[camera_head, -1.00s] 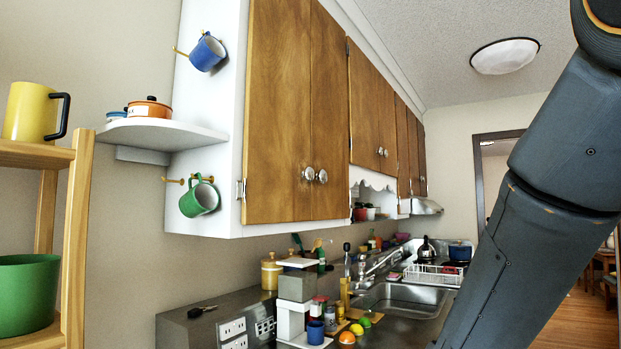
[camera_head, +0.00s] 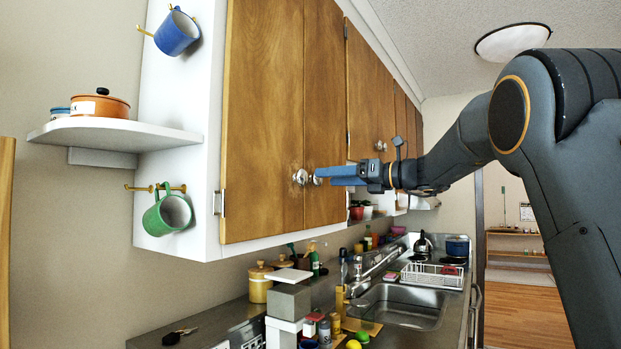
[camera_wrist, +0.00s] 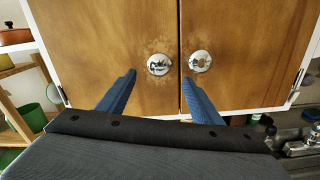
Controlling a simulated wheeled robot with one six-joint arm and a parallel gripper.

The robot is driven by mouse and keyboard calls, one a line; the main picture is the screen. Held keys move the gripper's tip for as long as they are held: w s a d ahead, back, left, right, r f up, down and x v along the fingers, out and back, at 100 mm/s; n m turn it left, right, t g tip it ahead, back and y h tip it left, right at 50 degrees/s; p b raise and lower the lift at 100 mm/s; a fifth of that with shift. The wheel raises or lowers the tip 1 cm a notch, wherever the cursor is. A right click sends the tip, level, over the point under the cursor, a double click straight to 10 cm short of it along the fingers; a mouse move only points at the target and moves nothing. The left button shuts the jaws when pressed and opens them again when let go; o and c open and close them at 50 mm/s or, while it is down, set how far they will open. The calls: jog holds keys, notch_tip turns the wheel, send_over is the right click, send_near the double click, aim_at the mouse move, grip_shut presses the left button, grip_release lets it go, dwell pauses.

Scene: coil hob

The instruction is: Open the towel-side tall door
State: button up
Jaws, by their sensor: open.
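Two tall wooden doors hang side by side on the wall cabinet: a left tall door (camera_head: 262,110) and a right tall door (camera_head: 324,100). Both look shut. I see no towel, so I cannot tell which door is towel-side. The left door's round metal knob (camera_wrist: 158,64) and the right door's knob (camera_wrist: 200,61) sit close together near the lower edges. My gripper (camera_wrist: 159,80) is open and empty. In the wrist view its blue fingers frame the left knob, and the right knob lies just right of the right finger. In the head view the fingers (camera_head: 322,172) overlap the right knob.
A corner shelf (camera_head: 115,133) with an orange pot (camera_head: 99,106), a blue mug (camera_head: 177,33) and a green mug (camera_head: 168,215) are on the cabinet's left side. Below are a cluttered counter and a sink (camera_head: 400,305). The space before the doors looks clear.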

aim_at(305, 178)
jog(key=p+x, duration=0.2)
jog(key=x, duration=0.5)
jog(key=shift+a, duration=0.3)
jog(key=c, duration=1.5)
